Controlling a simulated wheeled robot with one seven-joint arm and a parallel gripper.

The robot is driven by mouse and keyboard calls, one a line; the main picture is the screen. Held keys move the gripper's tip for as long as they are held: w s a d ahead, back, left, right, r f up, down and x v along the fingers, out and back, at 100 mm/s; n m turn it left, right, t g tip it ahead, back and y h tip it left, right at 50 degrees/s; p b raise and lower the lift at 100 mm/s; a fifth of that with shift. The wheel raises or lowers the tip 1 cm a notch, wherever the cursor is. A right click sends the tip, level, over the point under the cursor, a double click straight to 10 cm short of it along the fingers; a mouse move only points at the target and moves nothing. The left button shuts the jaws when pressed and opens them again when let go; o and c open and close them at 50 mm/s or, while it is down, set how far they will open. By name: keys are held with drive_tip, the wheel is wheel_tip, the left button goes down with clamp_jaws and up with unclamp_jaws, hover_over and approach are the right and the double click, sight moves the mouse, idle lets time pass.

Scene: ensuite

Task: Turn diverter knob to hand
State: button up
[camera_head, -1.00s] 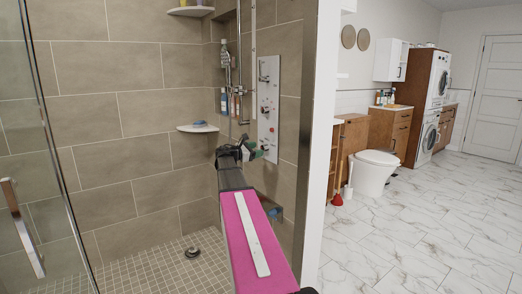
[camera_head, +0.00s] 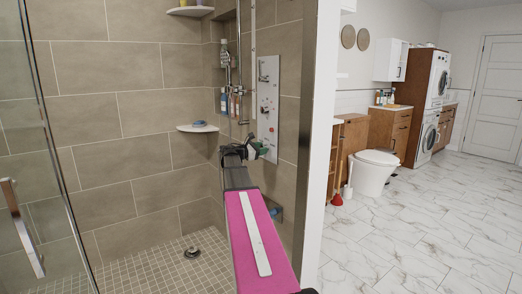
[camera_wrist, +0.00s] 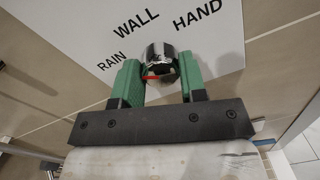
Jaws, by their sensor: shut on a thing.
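The diverter knob (camera_wrist: 160,54) is a round chrome knob with a red mark on its lower left side in the wrist view. It sits on a white panel (camera_wrist: 80,25) printed RAIN, WALL and HAND. The red mark lies nearer the RAIN side than HAND. My gripper (camera_wrist: 158,74) has its two green fingers on either side of the knob, shut on it. In the head view my gripper (camera_head: 259,149) is at the lower part of the white panel (camera_head: 269,75) on the shower wall, and hides the knob there.
A corner shelf (camera_head: 198,128) is left of my gripper, with bottles (camera_head: 232,103) above it. A glass door with a handle (camera_head: 22,228) stands at the left. A wall edge (camera_head: 317,140) is close on the right, with a toilet (camera_head: 374,172) beyond.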

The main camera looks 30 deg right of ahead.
drive_tip(key=m, duration=1.1)
drive_tip(key=m+t, duration=0.1)
drive_tip(key=m, duration=1.1)
drive_tip(key=shift+s+f, duration=0.15)
drive_tip(key=shift+f, duration=0.05)
idle(0.5)
drive_tip(key=o, duration=0.9)
drive_tip(key=a, duration=0.7)
drive_tip(key=s+a, duration=0.1)
drive_tip(key=a, duration=0.2)
drive_tip(key=shift+a+r, duration=0.2)
drive_tip(key=shift+a, duration=0.2)
